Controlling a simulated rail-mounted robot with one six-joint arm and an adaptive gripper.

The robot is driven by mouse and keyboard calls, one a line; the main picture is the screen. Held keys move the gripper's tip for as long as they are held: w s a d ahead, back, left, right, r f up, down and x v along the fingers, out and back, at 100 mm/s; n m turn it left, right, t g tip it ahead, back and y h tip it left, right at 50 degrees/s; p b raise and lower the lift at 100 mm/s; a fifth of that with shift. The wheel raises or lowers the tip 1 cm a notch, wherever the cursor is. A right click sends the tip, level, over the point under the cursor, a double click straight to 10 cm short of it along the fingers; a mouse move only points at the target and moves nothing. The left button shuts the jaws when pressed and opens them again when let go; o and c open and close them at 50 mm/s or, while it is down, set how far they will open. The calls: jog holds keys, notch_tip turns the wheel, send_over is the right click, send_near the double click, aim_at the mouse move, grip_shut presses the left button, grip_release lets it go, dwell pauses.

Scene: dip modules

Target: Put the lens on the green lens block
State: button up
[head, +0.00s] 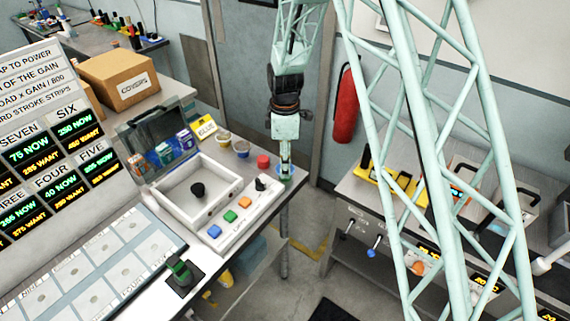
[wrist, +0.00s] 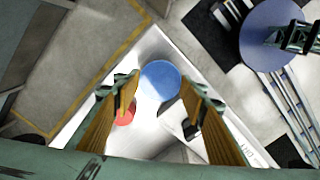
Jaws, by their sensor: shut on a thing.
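My gripper (head: 285,168) points down over the far right corner of the workbench. In the wrist view its two fingers (wrist: 160,82) stand on either side of a round blue disc, which looks like the lens (wrist: 160,76), and they are shut on it. In the head view the lens shows only as a small blue-green patch at the fingertips, and I cannot tell whether it touches the bench. A small dark green block-like stand (head: 180,272) sits at the bench's front edge. I cannot tell whether it is the green lens block.
A red round piece (head: 263,161) and a dark knob (head: 260,184) are close to my gripper. A white tray (head: 225,190) with a black knob, and a panel with blue, orange and green buttons (head: 230,216), lie to the left. The floor is open beyond the bench edge.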

jog(key=shift+f, duration=0.15)
jog(key=o, duration=0.8)
jog(key=shift+r, duration=0.2)
jog(key=shift+r, duration=5.95)
